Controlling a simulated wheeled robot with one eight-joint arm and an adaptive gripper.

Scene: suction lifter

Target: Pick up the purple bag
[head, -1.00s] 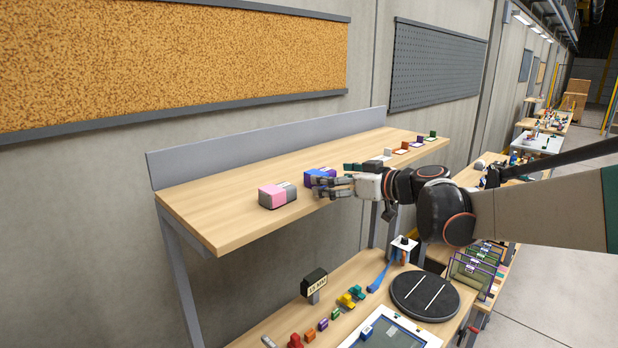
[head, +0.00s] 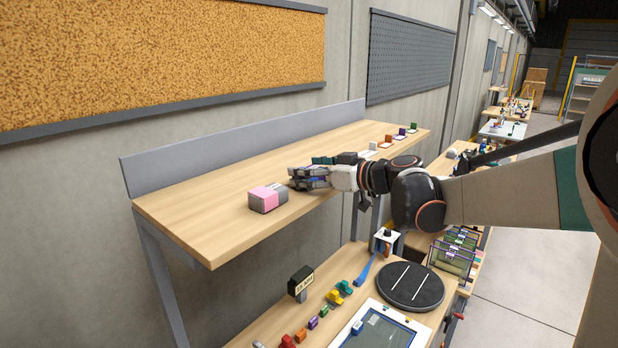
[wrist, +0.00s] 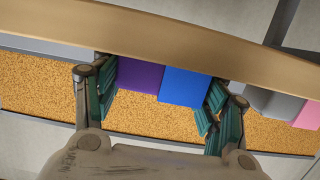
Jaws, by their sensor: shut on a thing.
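The purple bag (wrist: 139,74) is a boxy block with a purple part and a blue part (wrist: 185,87), seen in the wrist view between my fingers. My gripper (wrist: 160,88) is shut on it, with one finger on the purple end and the other on the blue end. In the head view my gripper (head: 300,178) is level with the upper shelf (head: 190,212), and its fingers hide most or all of the bag. I cannot tell whether the bag touches the shelf.
A pink and grey block (head: 264,198) stands on the shelf just left of my gripper; it also shows in the wrist view (wrist: 307,116). Several small coloured blocks line the shelf's far end. A lower bench holds a black round plate (head: 411,287) and several small parts.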

